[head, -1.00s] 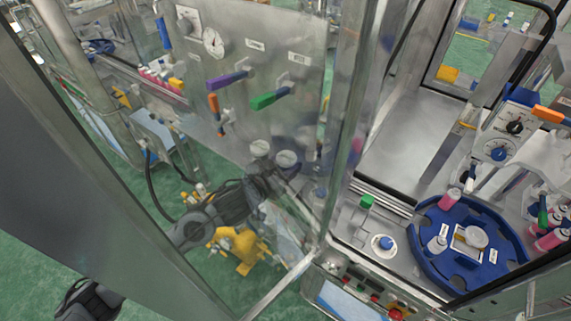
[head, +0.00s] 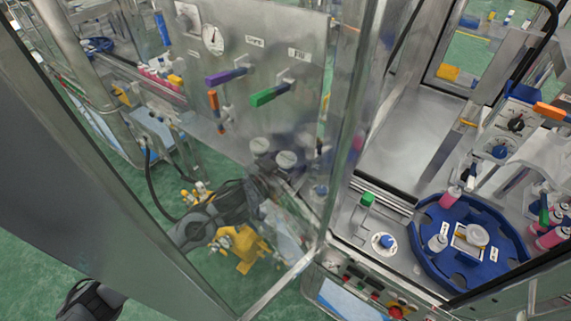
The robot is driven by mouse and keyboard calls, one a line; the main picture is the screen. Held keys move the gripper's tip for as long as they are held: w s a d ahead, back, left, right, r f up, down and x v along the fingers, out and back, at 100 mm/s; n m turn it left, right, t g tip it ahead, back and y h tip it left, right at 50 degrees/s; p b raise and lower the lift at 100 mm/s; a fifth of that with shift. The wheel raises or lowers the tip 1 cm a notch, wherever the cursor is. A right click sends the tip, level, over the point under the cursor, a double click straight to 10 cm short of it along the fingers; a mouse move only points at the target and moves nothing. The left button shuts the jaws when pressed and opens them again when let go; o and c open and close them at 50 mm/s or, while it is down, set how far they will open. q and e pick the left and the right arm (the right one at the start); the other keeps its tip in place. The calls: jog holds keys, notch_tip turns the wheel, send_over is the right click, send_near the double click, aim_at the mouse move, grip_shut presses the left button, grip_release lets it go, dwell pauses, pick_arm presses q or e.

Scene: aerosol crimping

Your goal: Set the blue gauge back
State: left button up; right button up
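No item is clearly marked as the blue gauge. A blue knob on a white round dial (head: 385,241) sits on the steel deck left of the blue turntable (head: 421,243). Another blue knob (head: 500,152) is on the upright panel at right. My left gripper (head: 272,188) shows through the clear door, low and left of the deck, below two round grey caps (head: 287,160). It is apart from both blue knobs. Its fingers are dark and blurred behind the panel, so I cannot tell their opening or whether they hold anything.
The clear door with its steel frame (head: 352,110) stands between my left arm and the deck. Pink bottles (head: 452,196) stand at right. The upper deck (head: 420,130) is clear.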

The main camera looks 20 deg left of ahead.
pick_arm(q)
jog(key=shift+s+a+r, duration=0.1)
jog(key=shift+s, duration=0.4)
jog(key=v, duration=1)
jog(key=shift+w, duration=0.1)
